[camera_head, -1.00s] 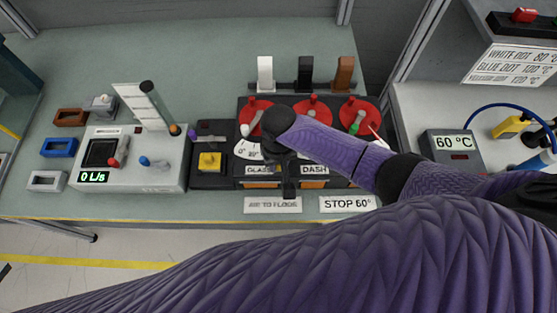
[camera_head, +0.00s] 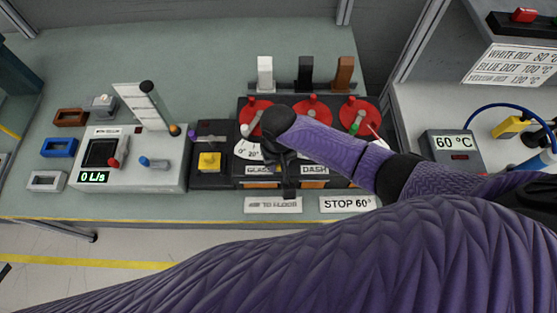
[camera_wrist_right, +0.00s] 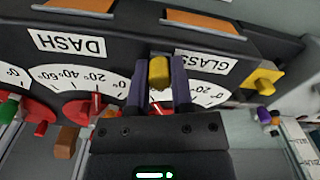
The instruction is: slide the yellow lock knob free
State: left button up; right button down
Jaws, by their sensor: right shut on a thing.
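My right gripper (camera_wrist_right: 160,85) is shut on a yellow knob (camera_wrist_right: 159,72) at the front of the dark dashboard module, between the DASH and GLASS labels in the right wrist view. The knob sits between the two purple fingers. In the head view the knob is hidden under my right wrist and gripper (camera_head: 289,185). A second, square yellow knob (camera_head: 209,161) stands on the dark block left of the module; it also shows at the right of the right wrist view (camera_wrist_right: 262,81). My left gripper is not in view.
Three red dials (camera_head: 357,114) sit on the module, with white, black and brown levers (camera_head: 305,72) behind. A white box with a display (camera_head: 130,160) stands to the left. A STOP 60° plate (camera_head: 347,204) lies at the bench's front edge. The back left of the bench is clear.

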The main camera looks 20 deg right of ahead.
aim_at(298, 169)
jog(key=shift+s+d+r+p, duration=0.1)
jog(key=shift+d+r+p, duration=0.05)
jog(key=shift+d+p, duration=0.25)
jog(key=d+p, duration=0.1)
jog(key=s+d, duration=0.1)
jog(key=d, duration=0.1)
jog(key=shift+d+p, duration=0.2)
jog(key=shift+p, duration=0.2)
jog(key=c, duration=0.5)
grip_release()
jog(key=shift+d, duration=0.15)
